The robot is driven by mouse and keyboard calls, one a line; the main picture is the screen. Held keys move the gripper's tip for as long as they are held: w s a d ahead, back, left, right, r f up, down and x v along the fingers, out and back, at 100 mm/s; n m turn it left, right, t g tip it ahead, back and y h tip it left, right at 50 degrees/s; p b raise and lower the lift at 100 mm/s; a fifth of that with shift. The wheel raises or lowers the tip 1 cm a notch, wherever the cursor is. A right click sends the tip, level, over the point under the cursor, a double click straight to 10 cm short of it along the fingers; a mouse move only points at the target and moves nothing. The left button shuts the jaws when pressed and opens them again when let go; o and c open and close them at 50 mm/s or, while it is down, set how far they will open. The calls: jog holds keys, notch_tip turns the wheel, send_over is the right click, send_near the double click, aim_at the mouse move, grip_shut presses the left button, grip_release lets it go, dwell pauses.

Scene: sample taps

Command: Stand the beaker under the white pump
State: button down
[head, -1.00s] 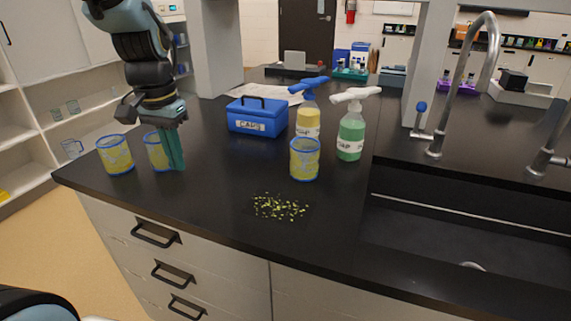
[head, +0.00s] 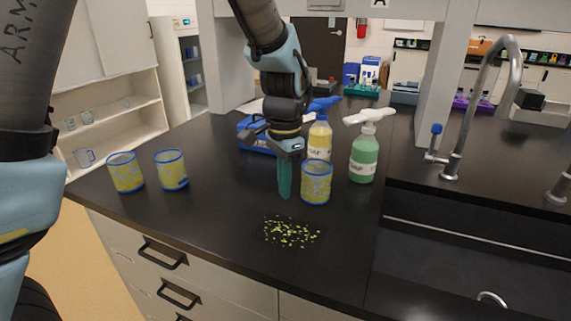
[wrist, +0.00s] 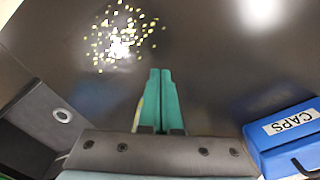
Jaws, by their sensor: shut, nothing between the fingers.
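Three clear beakers with blue rims and yellow markings stand upright on the black counter. One beaker (head: 317,186) is in front of the yellow bottle with the blue pump (head: 319,138). Two more, the far-left beaker (head: 126,173) and its neighbour (head: 171,171), stand at the left. The white pump (head: 369,117) tops a green bottle (head: 363,158), right of and behind the first beaker. My gripper (head: 285,190) is shut and empty, pointing down just left of that beaker; touching or apart, I cannot tell. Its teal fingers (wrist: 160,80) show in the wrist view.
Yellow-green bits (head: 291,233) are scattered on the counter in front of the beaker. The blue CAPS box (wrist: 288,138) is behind my gripper. A sink (head: 470,260) with a tall tap (head: 481,90) is at the right. The counter between the left beakers and my gripper is clear.

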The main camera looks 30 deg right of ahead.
aim_at(299, 203)
notch_tip(299, 203, down, 3)
jog(key=shift+f+p, duration=0.15)
jog(key=shift+p, duration=0.2)
jog(key=d, duration=0.1)
jog(key=d+p, duration=0.1)
jog(key=shift+d+r, duration=0.2)
jog(key=shift+d, duration=0.15)
jog(key=shift+d+f, duration=0.1)
jog(key=shift+d, duration=0.5)
jog(key=d, duration=0.4)
jog(key=d+p, duration=0.1)
jog(key=d, duration=0.2)
jog(key=shift+s+d, duration=0.2)
jog(key=shift+d, duration=0.15)
jog(key=shift+a, duration=0.1)
